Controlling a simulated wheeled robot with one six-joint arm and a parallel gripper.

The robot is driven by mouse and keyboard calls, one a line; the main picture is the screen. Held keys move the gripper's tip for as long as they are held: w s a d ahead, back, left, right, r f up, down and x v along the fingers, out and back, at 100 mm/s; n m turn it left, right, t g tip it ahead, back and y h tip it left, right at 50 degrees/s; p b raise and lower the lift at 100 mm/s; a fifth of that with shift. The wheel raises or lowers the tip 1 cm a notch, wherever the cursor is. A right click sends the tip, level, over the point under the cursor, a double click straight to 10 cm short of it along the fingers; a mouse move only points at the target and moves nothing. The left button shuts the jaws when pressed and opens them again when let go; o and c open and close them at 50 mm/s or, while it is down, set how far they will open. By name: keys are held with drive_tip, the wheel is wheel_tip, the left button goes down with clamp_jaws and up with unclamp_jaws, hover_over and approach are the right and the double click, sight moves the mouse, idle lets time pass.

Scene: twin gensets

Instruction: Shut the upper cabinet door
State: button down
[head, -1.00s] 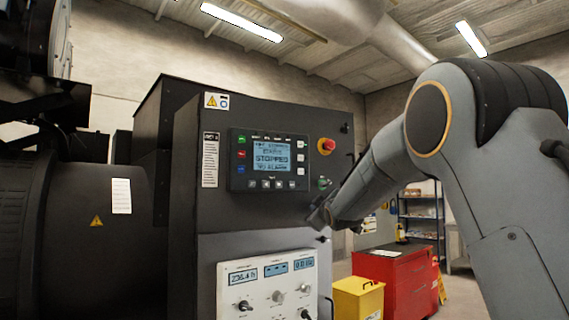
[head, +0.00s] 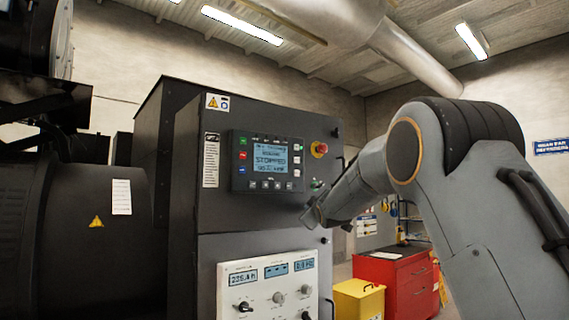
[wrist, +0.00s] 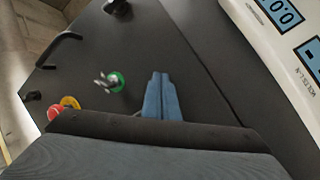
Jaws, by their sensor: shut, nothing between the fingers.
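The upper cabinet door (head: 215,115) is the dark panel with a lit display (head: 268,157), a red stop button (head: 319,149) and a green-ringed switch (head: 316,184). Its face looks nearly in line with the panel below; I cannot tell whether a small gap remains. My gripper (head: 311,217) is at the door's lower right, in front of it. In the wrist view, my gripper (wrist: 160,90) has its blue fingers together and empty, pointing at the dark door face (wrist: 190,75). Contact cannot be made out. A black handle (wrist: 62,45) shows on the door's edge side.
A white control panel (head: 268,288) with small displays and knobs sits below the door. A yellow bin (head: 357,300) and a red tool cabinet (head: 393,283) stand at the right. A dark generator (head: 95,250) fills the left.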

drive_tip(key=shift+w+a+f, duration=0.1)
drive_tip(key=shift+w+a, duration=0.15)
drive_tip(key=shift+w, duration=0.55)
drive_tip(key=shift+w+a+r, duration=0.1)
drive_tip(key=shift+w+a, duration=0.1)
drive_tip(key=shift+w, duration=0.65)
drive_tip(key=shift+w+a+f, duration=0.1)
drive_tip(key=shift+w+a, duration=0.15)
drive_tip(key=shift+w, duration=0.55)
drive_tip(key=s+b, duration=0.5)
drive_tip(key=s, duration=0.4)
drive_tip(key=shift+d, duration=0.45)
